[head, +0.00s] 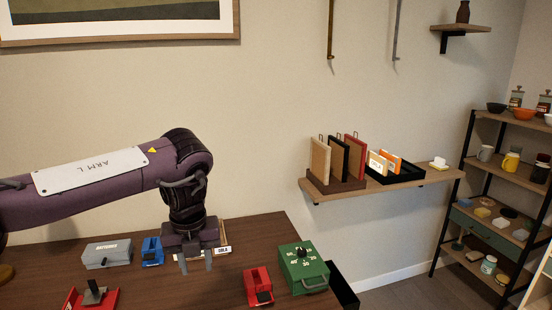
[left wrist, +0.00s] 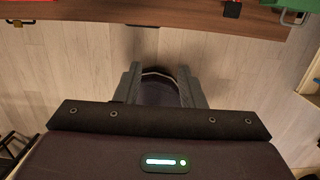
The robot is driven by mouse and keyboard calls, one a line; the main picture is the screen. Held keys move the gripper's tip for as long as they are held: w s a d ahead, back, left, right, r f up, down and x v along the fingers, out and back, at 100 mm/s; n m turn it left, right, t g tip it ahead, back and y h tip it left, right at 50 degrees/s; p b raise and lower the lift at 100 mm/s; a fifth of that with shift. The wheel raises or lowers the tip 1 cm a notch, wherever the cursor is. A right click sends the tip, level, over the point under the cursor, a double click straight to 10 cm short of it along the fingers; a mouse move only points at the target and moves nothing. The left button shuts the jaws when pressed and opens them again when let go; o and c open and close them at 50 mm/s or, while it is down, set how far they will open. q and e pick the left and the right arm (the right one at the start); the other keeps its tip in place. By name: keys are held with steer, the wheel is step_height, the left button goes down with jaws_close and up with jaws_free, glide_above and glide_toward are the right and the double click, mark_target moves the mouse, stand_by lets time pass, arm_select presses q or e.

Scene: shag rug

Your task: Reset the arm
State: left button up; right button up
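My left arm (head: 100,180), purple with a white label plate, reaches in from the left in the head view and bends down at the wrist. My left gripper (head: 196,264) points down over the dark wooden table (head: 215,290). Its two fingers are apart and nothing shows between them. In the left wrist view the fingers of my left gripper (left wrist: 160,85) are also apart, over the floor near the table's edge. A dark round shape shows beyond them, and I cannot tell what it is. My right gripper is in neither view.
A grey box (head: 107,254), a blue item (head: 152,252), red items (head: 257,285) and a green box (head: 303,270) stand on the table around the gripper. A wall shelf (head: 400,187) and a shelving rack (head: 485,185) are at the right. The air above the table's right is clear.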

arm_select(q)
steer(key=w+d+f+n+h, duration=0.1)
steer(key=d+f+n+h, duration=0.5)
steer(key=d+f, duration=1.4)
step_height(320, 180, down, 15)
steer(key=s+n+t+h+b, duration=0.1)
steer(key=s+n+t+h, duration=0.2)
steer(key=n, duration=0.4)
steer(key=s+a+f+n+y, duration=0.1)
steer(key=s+a+f+n, duration=0.35)
steer(key=f, duration=0.35)
steer(key=s+a+f+n+t+y, duration=0.1)
steer(key=s+a+f+n+y, duration=0.2)
steer(key=s+f, duration=0.35)
steer(key=s+a+f+n, duration=0.3)
steer(key=s+a+f, duration=0.15)
steer(key=f, duration=0.45)
steer(key=s+a+f+n+g+y, duration=0.1)
steer(key=s+a+f+n, duration=0.1)
steer(key=s, duration=0.8)
steer(key=s+a+f+n+g+y+b, duration=0.1)
steer(key=s+a+f, duration=0.4)
steer(key=s, duration=0.6)
steer(key=s+a+f+n+g+y, duration=0.2)
steer(key=s+a+f+n, duration=0.2)
steer(key=s+a, duration=0.3)
steer(key=s, duration=0.3)
steer(key=shift+s+y, duration=0.2)
steer(key=shift+y, duration=0.1)
